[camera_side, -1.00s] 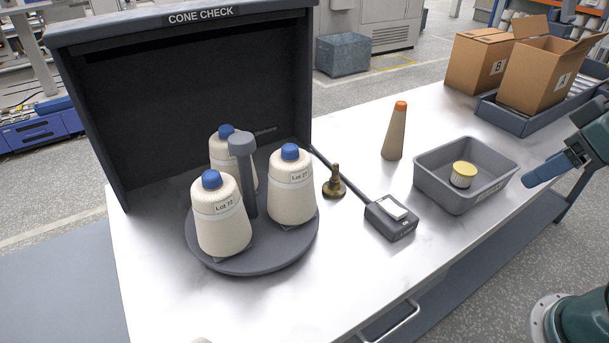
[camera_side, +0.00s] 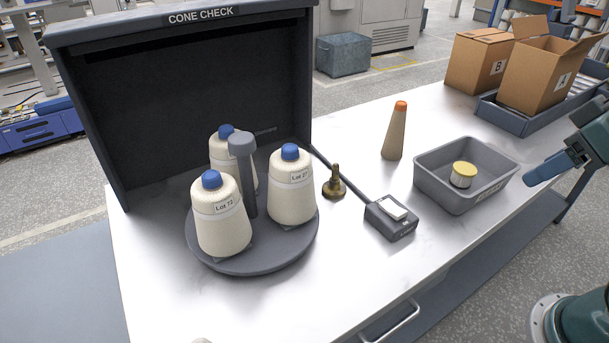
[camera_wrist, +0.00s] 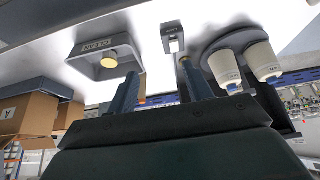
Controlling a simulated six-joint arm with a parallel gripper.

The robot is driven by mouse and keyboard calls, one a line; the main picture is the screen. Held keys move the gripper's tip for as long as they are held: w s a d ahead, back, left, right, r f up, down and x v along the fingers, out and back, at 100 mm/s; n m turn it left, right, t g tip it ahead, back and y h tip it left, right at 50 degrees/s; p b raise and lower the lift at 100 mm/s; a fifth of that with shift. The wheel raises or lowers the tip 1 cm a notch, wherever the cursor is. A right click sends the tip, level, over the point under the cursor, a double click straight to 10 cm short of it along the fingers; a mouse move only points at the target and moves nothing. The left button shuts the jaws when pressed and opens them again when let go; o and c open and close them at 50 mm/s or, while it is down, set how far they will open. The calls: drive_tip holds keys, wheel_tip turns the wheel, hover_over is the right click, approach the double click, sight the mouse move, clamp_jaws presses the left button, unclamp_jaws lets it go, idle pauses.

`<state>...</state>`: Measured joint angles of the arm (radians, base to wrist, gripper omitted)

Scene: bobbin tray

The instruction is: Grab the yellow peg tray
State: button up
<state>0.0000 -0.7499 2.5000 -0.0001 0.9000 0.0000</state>
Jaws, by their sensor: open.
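I see no yellow tray with pegs. A grey open bin (camera_side: 443,192) stands on the right part of the white table, holding a small pale spool with a yellow top (camera_side: 463,174). The bin also shows in the wrist view (camera_wrist: 83,65), with the spool (camera_wrist: 109,61) inside. My gripper (camera_side: 541,172) is at the right edge of the side view, to the right of the bin and apart from it. In the wrist view its two blue fingers (camera_wrist: 158,72) are spread, with nothing held between them.
A round grey turntable (camera_side: 262,262) carries several cream cones with blue tips. A tan cone (camera_side: 395,135), a brass piece (camera_side: 335,185) and a small scale-like device (camera_side: 390,222) stand between it and the bin. Cardboard boxes (camera_side: 535,75) are at the back right. The table's front is clear.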

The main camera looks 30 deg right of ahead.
drive_tip(key=w+a+r+n+g, duration=0.1)
drive_tip(key=w+r+n, duration=0.3)
drive_tip(key=w, duration=0.5)
drive_tip(key=n+g, duration=0.5)
drive_tip(key=n, duration=0.8)
hover_over(335, 178)
wheel_tip(335, 178, down, 14)
drive_tip(key=shift+w+d+f+n, duration=0.2)
drive_tip(key=shift+w+d+n, duration=0.1)
drive_tip(key=shift+w, duration=0.15)
drive_tip(key=shift+f, duration=4.3)
drive_tip(key=shift+f, duration=0.1)
